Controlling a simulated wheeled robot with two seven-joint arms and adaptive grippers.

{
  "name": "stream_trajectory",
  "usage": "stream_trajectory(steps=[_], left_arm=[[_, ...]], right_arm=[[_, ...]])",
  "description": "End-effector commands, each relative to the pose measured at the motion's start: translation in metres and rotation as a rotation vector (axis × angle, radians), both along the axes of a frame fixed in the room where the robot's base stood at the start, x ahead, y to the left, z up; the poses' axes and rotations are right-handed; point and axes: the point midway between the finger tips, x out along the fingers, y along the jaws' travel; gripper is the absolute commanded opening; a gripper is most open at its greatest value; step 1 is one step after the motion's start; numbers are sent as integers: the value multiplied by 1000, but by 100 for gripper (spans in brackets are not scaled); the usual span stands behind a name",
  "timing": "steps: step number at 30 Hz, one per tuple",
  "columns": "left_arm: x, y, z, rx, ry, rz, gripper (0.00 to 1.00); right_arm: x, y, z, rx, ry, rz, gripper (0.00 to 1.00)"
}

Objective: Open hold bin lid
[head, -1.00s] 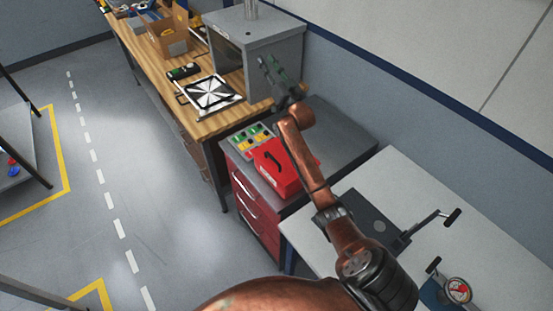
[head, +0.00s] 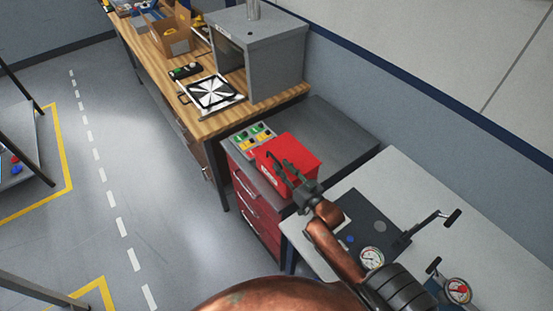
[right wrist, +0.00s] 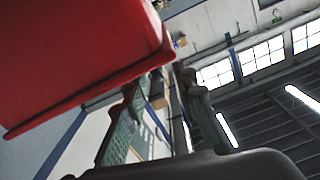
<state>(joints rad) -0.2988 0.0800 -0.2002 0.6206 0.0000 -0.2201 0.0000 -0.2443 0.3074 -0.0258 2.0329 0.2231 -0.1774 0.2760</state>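The red hold bin (head: 304,156) stands on the grey cabinet top, and its lid looks shut in the head view. My right gripper (head: 281,168) is at the bin's near side, in front of the red surface, with its fingers pointing up and left. In the right wrist view, the red bin (right wrist: 75,50) fills the upper left, and a lipped edge reaches toward the fingers. The two green-padded fingers of the gripper (right wrist: 165,115) are apart, with nothing clearly between them. Whether they touch the bin I cannot tell. My left gripper is not in view.
A panel with coloured buttons (head: 252,140) lies left of the bin. A wooden bench (head: 210,125) with a grey box (head: 272,62) stands behind. A pale table (head: 430,200) with gauges (head: 372,258) and a lever (head: 430,226) is at right. The cabinet top right of the bin is clear.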

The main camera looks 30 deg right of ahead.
Motion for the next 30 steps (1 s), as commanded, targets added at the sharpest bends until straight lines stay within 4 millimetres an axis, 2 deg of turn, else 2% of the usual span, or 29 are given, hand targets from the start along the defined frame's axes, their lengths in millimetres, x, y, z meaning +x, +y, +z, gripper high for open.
stream_trajectory(steps=[1, 6, 11, 21, 30], left_arm=[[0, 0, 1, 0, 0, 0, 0], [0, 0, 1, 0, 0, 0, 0], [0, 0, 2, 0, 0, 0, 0], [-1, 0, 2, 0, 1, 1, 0], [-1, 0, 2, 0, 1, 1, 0]], right_arm=[[10, 1, 1, 1, -2, 1, 26], [36, 3, 1, 2, -1, 0, 26], [50, 3, 0, 2, 0, -1, 26], [54, 3, 0, 1, 0, -1, 26], [53, 3, 0, 1, 0, -1, 5]])
